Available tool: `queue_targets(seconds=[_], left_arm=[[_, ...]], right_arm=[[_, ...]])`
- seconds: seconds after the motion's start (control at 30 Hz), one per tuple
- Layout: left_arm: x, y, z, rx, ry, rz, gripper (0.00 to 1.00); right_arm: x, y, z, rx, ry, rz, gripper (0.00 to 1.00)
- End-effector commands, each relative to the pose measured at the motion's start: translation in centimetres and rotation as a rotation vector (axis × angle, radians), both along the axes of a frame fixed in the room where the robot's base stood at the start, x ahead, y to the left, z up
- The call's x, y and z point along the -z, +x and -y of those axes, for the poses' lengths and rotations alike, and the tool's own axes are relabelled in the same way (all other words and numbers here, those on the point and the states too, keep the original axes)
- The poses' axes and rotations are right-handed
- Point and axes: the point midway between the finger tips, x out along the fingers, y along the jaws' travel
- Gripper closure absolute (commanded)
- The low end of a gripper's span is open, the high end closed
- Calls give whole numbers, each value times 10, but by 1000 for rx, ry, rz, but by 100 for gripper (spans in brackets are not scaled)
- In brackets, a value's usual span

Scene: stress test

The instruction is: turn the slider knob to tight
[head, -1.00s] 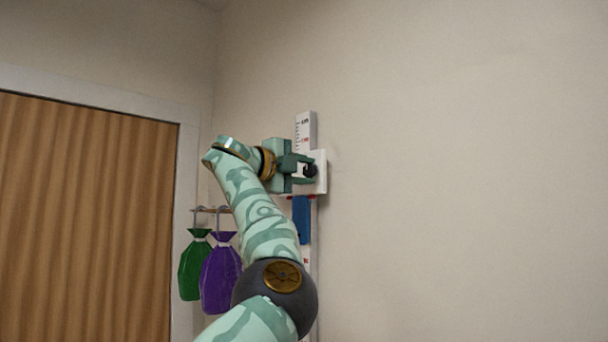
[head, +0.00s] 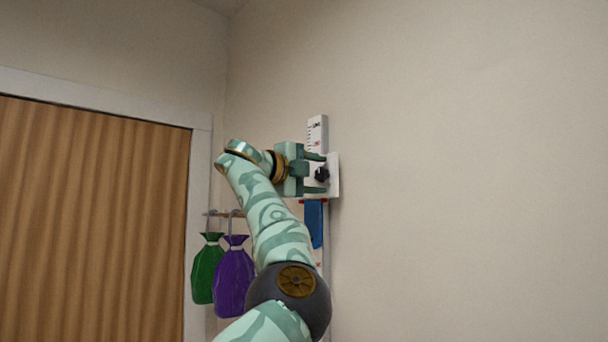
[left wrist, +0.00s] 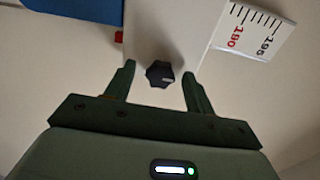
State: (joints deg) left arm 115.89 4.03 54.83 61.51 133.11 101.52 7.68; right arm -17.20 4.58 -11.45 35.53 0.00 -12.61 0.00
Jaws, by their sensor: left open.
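The black slider knob (head: 322,174) sits on a white slider block (head: 333,164) on the wall-mounted height ruler (head: 317,128). In the left wrist view the knob (left wrist: 160,74) is lobed, with a pale mark on its face. My left gripper (head: 321,172) is open. In the wrist view its fingers (left wrist: 158,82) stand to either side of the knob, with a gap on both sides and nothing held. Whether the fingertips reach past the knob's face is hard to tell. My right gripper is not in view.
A blue piece (head: 314,224) hangs below the slider block. A green bag (head: 206,273) and a purple bag (head: 234,279) hang from hooks at left, beside a wooden door (head: 90,220). The wall right of the ruler is bare.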

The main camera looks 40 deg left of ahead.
Motion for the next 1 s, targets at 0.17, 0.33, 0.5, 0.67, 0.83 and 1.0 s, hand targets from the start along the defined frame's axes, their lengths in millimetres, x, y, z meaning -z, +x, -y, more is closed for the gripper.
queue_targets(seconds=[0.17, 0.33, 0.5, 0.67, 0.83, 1.0], left_arm=[[4, -26, -3, -4, 0, 5, 46], [6, -72, -8, -5, -1, 4, 46], [6, -116, -11, -4, 0, 2, 46], [3, -146, -13, -3, 1, 1, 46], [1, -159, -14, -2, 0, 0, 46], [0, -161, -14, -1, 0, 0, 46]], right_arm=[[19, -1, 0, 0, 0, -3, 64], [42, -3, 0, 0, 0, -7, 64], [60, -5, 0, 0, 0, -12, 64], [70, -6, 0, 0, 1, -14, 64], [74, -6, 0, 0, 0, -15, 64], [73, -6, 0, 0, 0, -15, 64]])
